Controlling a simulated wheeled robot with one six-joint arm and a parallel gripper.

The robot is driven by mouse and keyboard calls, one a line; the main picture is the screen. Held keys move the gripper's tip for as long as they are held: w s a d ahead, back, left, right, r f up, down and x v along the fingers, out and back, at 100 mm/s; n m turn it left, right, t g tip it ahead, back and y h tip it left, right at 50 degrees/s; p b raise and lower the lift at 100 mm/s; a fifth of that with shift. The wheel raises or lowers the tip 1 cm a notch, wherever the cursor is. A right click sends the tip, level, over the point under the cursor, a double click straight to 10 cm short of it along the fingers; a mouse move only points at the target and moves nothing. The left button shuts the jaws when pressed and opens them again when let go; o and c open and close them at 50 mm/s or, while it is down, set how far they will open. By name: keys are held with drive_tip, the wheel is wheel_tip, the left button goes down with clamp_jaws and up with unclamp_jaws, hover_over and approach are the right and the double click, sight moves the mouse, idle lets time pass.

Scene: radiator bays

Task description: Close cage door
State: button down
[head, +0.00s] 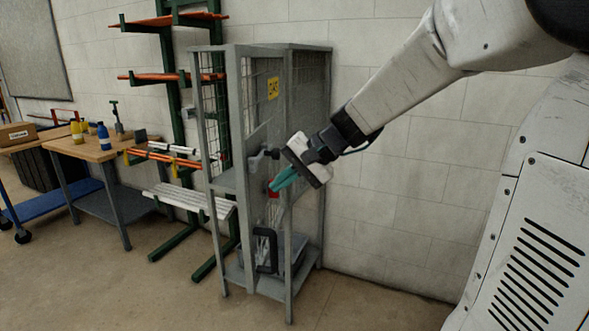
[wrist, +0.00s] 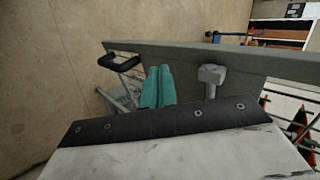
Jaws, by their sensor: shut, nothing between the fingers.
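The grey cage (head: 238,130) stands against the wall in the middle of the head view, with mesh sides and a yellow sign (head: 272,88). A grey latch-like fitting (head: 262,156) is at mid height on its front, close to my gripper (head: 277,186). It seems to show in the wrist view as a grey block (wrist: 212,74). My gripper's teal fingers (wrist: 158,72) are together and empty, beside a long grey panel or rail (wrist: 240,62) of the cage. Whether they touch it I cannot tell. The door's exact angle is unclear.
A black handle-shaped item (head: 265,250) is low in the cage; a black handle (wrist: 120,61) shows in the wrist view. A green rack (head: 174,80) with orange shelves and a workbench (head: 90,148) with bottles stand left. Bare wall (head: 400,190) is to the right.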

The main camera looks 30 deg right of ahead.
sight(246, 194)
drive_tip(key=w+a, duration=0.1)
drive_tip(key=w+a+f, duration=0.1)
drive_tip(key=a, duration=0.1)
drive_tip(key=shift+w+a+f, duration=0.1)
drive_tip(key=shift+w, duration=0.15)
drive_tip(key=shift+w+a, duration=0.4)
drive_tip(key=shift+a, duration=0.05)
